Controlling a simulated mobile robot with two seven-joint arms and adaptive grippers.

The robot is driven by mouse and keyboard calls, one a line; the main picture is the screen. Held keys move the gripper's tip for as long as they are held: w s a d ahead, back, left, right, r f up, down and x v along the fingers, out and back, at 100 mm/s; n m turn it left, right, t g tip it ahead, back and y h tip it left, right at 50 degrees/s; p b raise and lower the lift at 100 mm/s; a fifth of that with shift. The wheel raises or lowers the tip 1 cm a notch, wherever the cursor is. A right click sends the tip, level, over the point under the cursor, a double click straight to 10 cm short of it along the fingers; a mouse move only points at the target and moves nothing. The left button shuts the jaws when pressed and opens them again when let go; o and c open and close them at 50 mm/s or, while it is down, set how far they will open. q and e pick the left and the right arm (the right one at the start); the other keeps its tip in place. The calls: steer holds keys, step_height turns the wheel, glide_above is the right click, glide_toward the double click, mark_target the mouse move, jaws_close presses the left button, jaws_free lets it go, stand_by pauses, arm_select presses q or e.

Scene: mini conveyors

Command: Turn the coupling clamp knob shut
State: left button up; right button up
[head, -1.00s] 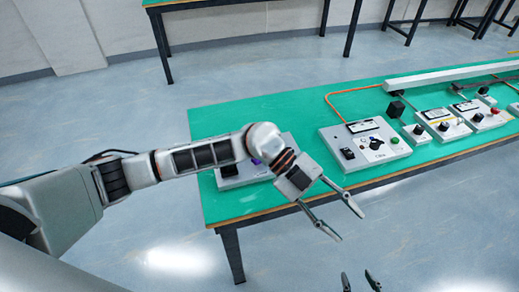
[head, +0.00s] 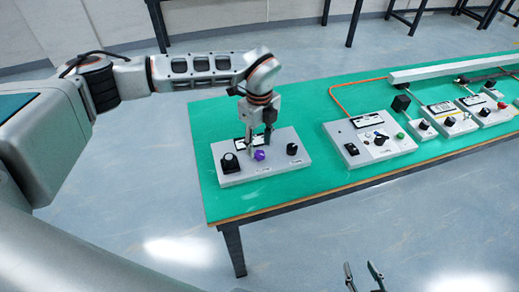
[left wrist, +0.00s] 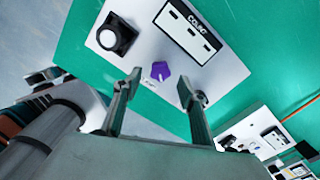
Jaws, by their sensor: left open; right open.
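A grey control box (head: 232,174) lies at the near left of the green table. I cannot read which label names the coupling clamp. My left gripper (head: 258,146) is open, pointing down just over the purple knob. In the left wrist view the purple knob (left wrist: 160,69) shows between the spread fingertips; touching is not visible. The right black knob is partly behind a finger there. My right gripper (head: 360,269) is open, low in front of the table.
A second box (head: 395,152) with a black knob and green button stands to the right. More boxes (head: 448,120), an orange cable (head: 340,92) and a long grey rail (head: 440,70) lie further right. The green table (head: 290,105) is bare behind the left box.

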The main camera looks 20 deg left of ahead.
mark_target(259, 154)
arm_select(q)
steer(key=shift+f, duration=1.75)
steer(key=c, duration=1.1)
